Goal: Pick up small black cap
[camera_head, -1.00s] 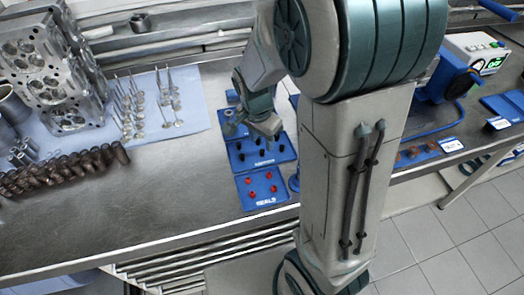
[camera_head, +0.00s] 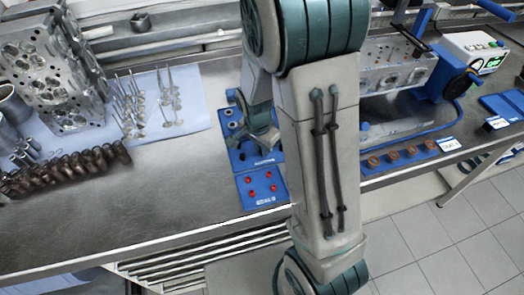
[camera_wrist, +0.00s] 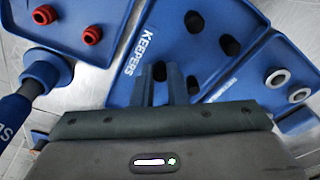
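My gripper (camera_wrist: 162,72) reaches down over the blue keepers tray (camera_wrist: 140,42) in the wrist view. Its two fingers are close together, on both sides of a small black cap (camera_wrist: 158,70), and appear to touch it. The cap seems at tray height; any lift cannot be told. Other black caps (camera_wrist: 229,46) and (camera_wrist: 194,22) stand in the tray, and one more is just right of the fingers (camera_wrist: 192,85). In the head view my gripper (camera_head: 262,142) covers most of the keepers tray (camera_head: 268,158), hiding the held cap.
A blue tray with red seals (camera_head: 260,200) lies in front, near the bench edge. A blue tray with pale rings (camera_wrist: 307,75) is at right in the wrist view. A cylinder head (camera_head: 50,65) and valves (camera_head: 165,105) stand left. Bare bench lies front left.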

